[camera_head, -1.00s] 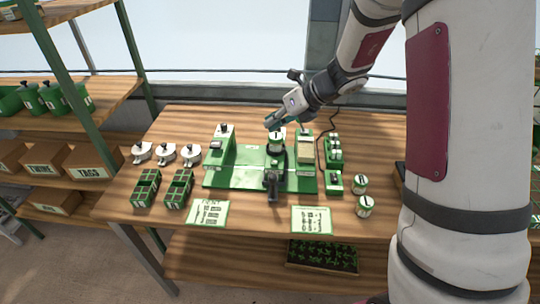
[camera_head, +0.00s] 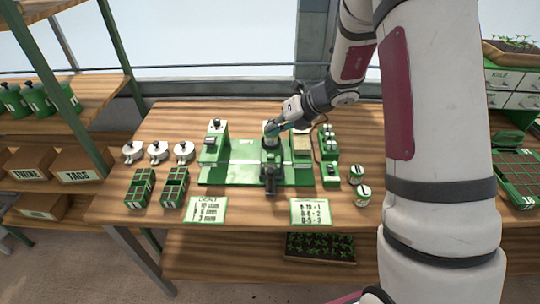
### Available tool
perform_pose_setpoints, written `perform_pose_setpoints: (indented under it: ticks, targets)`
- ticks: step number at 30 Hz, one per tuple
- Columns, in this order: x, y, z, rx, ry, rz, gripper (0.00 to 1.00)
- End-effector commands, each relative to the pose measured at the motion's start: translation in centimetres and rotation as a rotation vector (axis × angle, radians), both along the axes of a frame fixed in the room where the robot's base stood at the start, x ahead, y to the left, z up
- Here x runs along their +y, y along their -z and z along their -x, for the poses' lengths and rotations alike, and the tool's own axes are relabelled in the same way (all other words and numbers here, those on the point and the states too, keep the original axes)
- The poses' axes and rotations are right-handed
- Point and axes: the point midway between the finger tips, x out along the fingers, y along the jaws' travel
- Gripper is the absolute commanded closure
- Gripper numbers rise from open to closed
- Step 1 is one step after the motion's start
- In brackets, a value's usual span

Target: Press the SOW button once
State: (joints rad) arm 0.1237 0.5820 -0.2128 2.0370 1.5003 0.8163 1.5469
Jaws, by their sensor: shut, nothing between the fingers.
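The green tray seeder (camera_head: 222,172) stands in the middle of the wooden table, with a dark-and-green central unit (camera_head: 270,160) on it. My gripper (camera_head: 270,131) comes in from the upper right and points down-left. It is shut and empty, and in the picture it overlaps the top of the central unit; I cannot tell whether it touches. A small green box (camera_head: 331,176) with a dark top part sits right of the seeder. No SOW lettering is readable, so I cannot tell which part is the SOW button.
Green divided trays (camera_head: 174,188) and several white round pots (camera_head: 158,151) stand at the left. Two small cans (camera_head: 362,195) stand at the right. Printed cards (camera_head: 311,212) lie at the table's front. A block with several bottles (camera_head: 328,143) stands right of the seeder.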

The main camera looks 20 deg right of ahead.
Motion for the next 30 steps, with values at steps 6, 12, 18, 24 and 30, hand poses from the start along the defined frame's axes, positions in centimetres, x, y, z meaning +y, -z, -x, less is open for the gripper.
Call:
perform_pose_setpoints:
  ticks: [6,12,18,24,30]
  targets:
    - [0.0,3.3,-0.2,0.003,0.0,-0.001,1.0]
    - [0.0,5.3,-0.2,0.001,0.0,0.0,1.0]
    - [0.0,6.1,0.0,0.001,-0.001,0.0,1.0]
    - [0.0,6.2,0.0,0.0,-0.001,0.001,1.0]
    - [0.0,6.2,0.0,0.0,-0.001,0.001,1.0]
